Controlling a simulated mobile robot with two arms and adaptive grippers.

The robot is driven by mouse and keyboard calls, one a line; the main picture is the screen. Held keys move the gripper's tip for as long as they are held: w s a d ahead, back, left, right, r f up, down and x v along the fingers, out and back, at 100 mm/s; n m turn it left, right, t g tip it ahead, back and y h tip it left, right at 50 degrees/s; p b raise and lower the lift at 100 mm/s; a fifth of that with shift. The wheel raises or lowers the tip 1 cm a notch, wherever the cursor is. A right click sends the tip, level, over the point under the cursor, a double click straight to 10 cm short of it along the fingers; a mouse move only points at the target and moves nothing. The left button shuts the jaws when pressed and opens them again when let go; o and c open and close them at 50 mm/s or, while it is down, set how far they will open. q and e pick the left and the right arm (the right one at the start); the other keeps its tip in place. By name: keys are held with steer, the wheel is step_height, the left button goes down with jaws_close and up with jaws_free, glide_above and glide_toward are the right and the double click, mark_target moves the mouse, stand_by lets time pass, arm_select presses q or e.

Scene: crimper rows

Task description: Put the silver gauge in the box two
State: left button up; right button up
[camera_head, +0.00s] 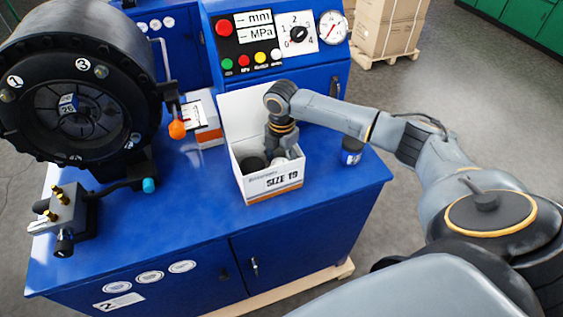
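An open white box (243,185) marked "SIZE 19" stands on the blue machine top. A dark round thing (252,164) lies inside it at the left. My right gripper (281,152) points down into the right half of this box. Its fingertips are mostly hidden by the box's front wall, so its opening does not show. A small pale patch shows low beside the gripper; I cannot tell whether it is the silver gauge. I see no loose silver gauge clearly. No label reading "two" is legible on the box. My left gripper is not in view.
The large black crimper head (80,90) fills the left, with an orange-knobbed lever (177,129) near the box. A panel with a fixed dial (332,27) rises behind.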

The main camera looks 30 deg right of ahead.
step_height(320, 180, up, 12)
steer(key=b, duration=0.2)
steer(key=shift+r+b, duration=0.25)
steer(key=shift+b, duration=0.1)
